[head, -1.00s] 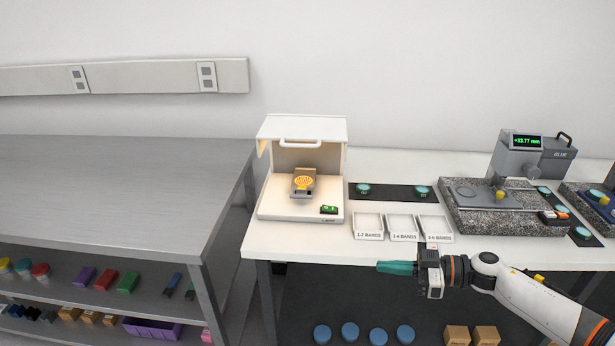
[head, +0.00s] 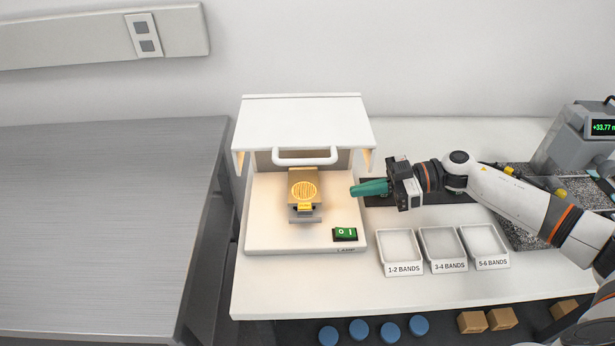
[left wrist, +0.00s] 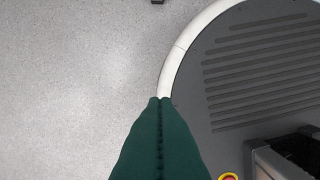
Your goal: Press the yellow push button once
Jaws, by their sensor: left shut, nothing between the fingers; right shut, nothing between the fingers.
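The white lamp box (head: 350,205) stands on the white table with its hood raised. I cannot tell whether that part is a push button. A yellow knob (head: 561,196) shows on the grey gauge behind my right arm. My right gripper (head: 352,190), with green fingers, is shut and empty, pointing left just right of the box, apart from the disc. My left gripper (left wrist: 163,98) is shut and empty above the floor.
The raised hood (head: 303,122) overhangs the stage's rear. A grey bench (head: 90,220) stands left, across a gap.

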